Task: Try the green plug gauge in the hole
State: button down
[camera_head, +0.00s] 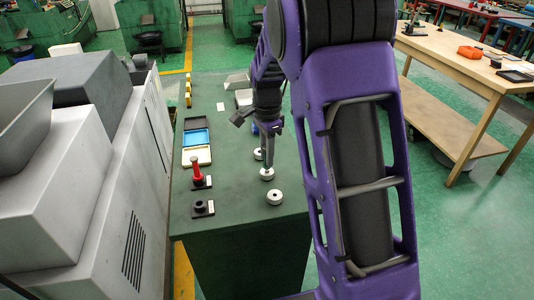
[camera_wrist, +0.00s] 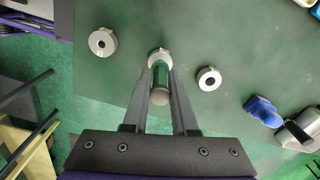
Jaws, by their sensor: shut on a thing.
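My gripper (camera_wrist: 160,70) is shut on the green plug gauge (camera_wrist: 161,77), whose grey end faces the wrist camera. The far end of the gauge meets the middle white ring (camera_wrist: 158,54) in the wrist view; whether its tip is above or inside the ring's hole cannot be told. In the head view my gripper (camera_head: 268,150) points down over the middle ring (camera_head: 267,174), and the gauge is hard to make out. Two other rings with open holes stand either side, one at left (camera_wrist: 102,42) and one at right (camera_wrist: 209,78) in the wrist view.
A red gauge (camera_head: 197,173) stands in a black holder on the left of the green table (camera_head: 235,225). Another black holder (camera_head: 203,208) is nearer. A blue object (camera_wrist: 262,110) is right of the rings.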

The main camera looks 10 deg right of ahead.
jog(key=shift+f+b, duration=0.3)
jog(key=shift+f, duration=0.35)
dwell(0.4)
jog(key=shift+r, duration=0.15)
dwell(0.9)
jog(key=shift+r+p, duration=1.7)
jog(key=shift+r, duration=0.2)
